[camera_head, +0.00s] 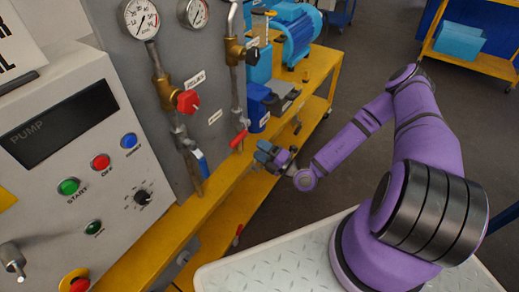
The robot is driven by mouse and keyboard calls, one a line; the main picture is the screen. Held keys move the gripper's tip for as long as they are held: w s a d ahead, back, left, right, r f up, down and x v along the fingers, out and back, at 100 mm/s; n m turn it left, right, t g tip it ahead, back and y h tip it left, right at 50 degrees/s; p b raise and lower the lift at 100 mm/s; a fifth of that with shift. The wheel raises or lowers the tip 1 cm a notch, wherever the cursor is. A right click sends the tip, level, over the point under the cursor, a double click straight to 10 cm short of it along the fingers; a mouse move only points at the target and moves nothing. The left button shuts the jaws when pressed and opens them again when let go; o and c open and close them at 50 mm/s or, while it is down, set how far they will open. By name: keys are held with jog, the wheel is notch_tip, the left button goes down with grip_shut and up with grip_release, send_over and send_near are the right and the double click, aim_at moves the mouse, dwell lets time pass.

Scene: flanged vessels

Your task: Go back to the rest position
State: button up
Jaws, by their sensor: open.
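My gripper (274,157) is at the end of my purple arm, near the middle of the head view. It is small in the picture, with its jaws open and nothing seen between them. It is close to the front edge of the yellow bench (250,172), to the right of the valve with the red lever (238,138). I cannot tell how far it is from the bench edge. My arm reaches out from the lower right, bends at the upper right, and comes back toward the bench.
A pump control panel (66,168) with buttons stands at the left. Beside it, a grey board (207,85) carries gauges, pipes and a red valve handle (187,102). A blue motor (296,32) sits on the bench behind. A yellow cart (478,63) stands at the back right. Dark floor lies between.

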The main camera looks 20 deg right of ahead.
jog(key=s+r+n+g, duration=0.4)
jog(key=r+n+g, duration=0.7)
jog(key=n, duration=0.5)
jog(key=s+r+n+g, duration=0.4)
jog(key=r+n+g, duration=0.4)
jog(key=r+n, duration=0.6)
jog(key=s+d+r+n+t+h, duration=0.3)
jog(key=s+r+n+h, duration=0.3)
jog(key=r, duration=0.5)
jog(key=s+d+r+n+t+h, duration=0.4)
jog(key=s+r+n+h, duration=0.1)
jog(key=s+r+n, duration=0.5)
jog(key=shift+s+r+n+t+h, duration=0.3)
jog(key=shift+r+n+h, duration=0.1)
jog(key=shift+r, duration=0.15)
